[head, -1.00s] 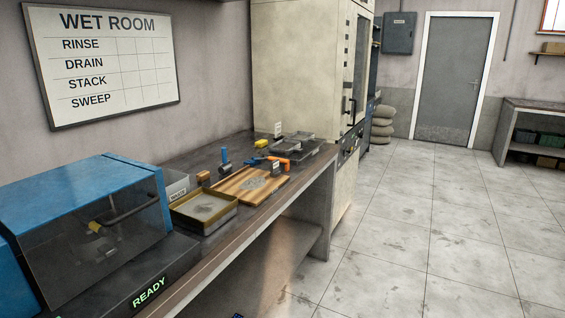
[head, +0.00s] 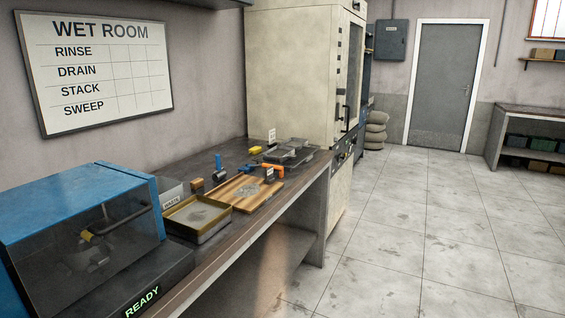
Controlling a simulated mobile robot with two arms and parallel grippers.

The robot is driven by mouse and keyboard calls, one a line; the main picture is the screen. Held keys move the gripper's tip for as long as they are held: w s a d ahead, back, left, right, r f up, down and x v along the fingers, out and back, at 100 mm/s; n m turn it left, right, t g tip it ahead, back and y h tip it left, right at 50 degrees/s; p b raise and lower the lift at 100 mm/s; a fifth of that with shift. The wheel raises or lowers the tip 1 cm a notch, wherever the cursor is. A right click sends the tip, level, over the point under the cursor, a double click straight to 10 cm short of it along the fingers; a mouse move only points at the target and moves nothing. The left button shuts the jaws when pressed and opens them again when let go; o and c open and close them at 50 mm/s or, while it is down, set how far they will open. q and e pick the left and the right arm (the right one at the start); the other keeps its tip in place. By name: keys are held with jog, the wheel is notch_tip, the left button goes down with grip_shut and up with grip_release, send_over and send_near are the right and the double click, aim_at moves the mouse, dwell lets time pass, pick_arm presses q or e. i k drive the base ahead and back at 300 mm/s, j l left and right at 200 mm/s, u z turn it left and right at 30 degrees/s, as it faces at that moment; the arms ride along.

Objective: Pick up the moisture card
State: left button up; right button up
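A small white card (head: 271,134) stands upright at the far end of the dark bench, near the cream cabinet. A second small pale card or label (head: 269,173) stands by the wooden board. Both are too small to read, so I cannot tell which is the moisture card. Neither of my grippers shows in the head view.
The bench (head: 231,240) runs along the left wall. The tiled floor (head: 420,235) at right is clear.

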aim_at(270, 179)
jog(key=i+l, duration=0.2)
jog(key=i, duration=0.2)
jog(key=i+l+z, duration=0.1)
jog(key=i+l, duration=0.15)
jog(key=i, duration=0.15)
jog(key=i+l, duration=0.2)
jog(key=i, duration=0.2)
jog(key=z, duration=0.05)
